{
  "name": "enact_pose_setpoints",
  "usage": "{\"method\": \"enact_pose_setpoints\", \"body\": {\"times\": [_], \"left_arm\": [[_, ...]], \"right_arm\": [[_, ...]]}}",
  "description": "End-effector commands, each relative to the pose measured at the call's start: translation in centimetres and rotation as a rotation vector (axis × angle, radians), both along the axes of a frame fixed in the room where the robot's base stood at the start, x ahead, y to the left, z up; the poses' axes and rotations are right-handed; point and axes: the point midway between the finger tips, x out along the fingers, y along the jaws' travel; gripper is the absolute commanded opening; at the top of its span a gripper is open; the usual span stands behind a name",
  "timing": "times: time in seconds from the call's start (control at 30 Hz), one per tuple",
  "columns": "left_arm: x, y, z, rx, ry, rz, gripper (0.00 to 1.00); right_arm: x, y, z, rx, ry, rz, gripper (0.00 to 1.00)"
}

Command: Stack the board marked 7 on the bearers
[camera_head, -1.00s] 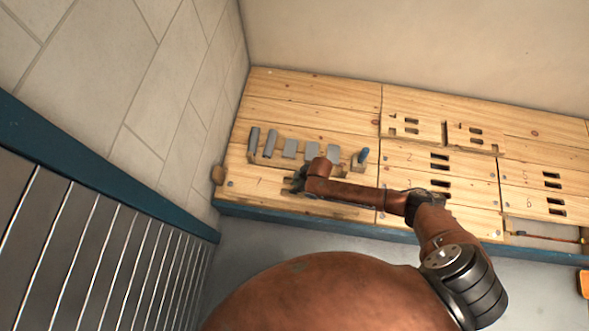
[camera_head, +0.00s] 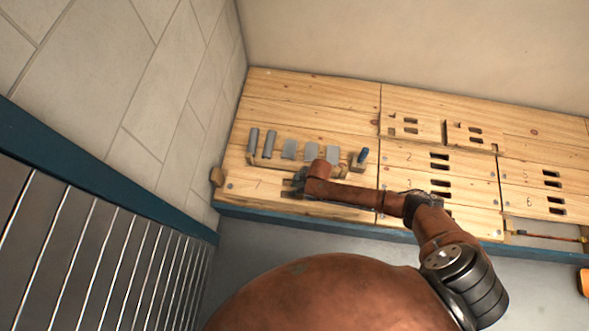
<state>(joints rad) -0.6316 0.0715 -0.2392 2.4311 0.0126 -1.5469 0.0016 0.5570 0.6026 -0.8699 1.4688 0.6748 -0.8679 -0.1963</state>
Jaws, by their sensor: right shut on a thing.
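The front-left pale wooden board (camera_head: 258,187) has a small dark mark that may be a 7, though it is too small to read surely. My right gripper (camera_head: 296,184) reaches in from the right over this board, at its dark hand slots. It is shut on the board there; the fingertips are partly hidden by my wrist. The board lies flat and level with its neighbours, with no clear lift showing. Two slotted boards, one at the back (camera_head: 410,128) and one beside it (camera_head: 470,137), lie on top of the deck. I cannot pick out the bearers for certain. My left gripper is out of view.
A rack of grey tools (camera_head: 290,150) stands just behind the gripper, with a blue-handled tool (camera_head: 362,156) at its right. Numbered slotted boards (camera_head: 425,160) lie to the right. An opening (camera_head: 545,229) at the front right shows a copper pipe. Walls close the left and back.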

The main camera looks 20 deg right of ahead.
Motion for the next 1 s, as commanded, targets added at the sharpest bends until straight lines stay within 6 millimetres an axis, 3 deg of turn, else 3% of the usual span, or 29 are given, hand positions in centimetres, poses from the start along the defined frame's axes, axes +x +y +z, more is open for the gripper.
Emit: {"method": "enact_pose_setpoints", "body": {"times": [0.67, 0.7, 1.0], "left_arm": [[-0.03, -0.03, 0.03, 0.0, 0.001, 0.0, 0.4], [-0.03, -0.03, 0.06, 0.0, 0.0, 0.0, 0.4], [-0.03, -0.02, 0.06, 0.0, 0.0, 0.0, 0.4]], "right_arm": [[0.12, 0.05, -0.21, 0.002, -0.002, 0.0, 0.0], [0.14, 0.06, -0.15, 0.002, -0.002, 0.0, 0.18], [0.03, 0.01, -0.24, 0.001, -0.001, 0.0, 0.36]]}}
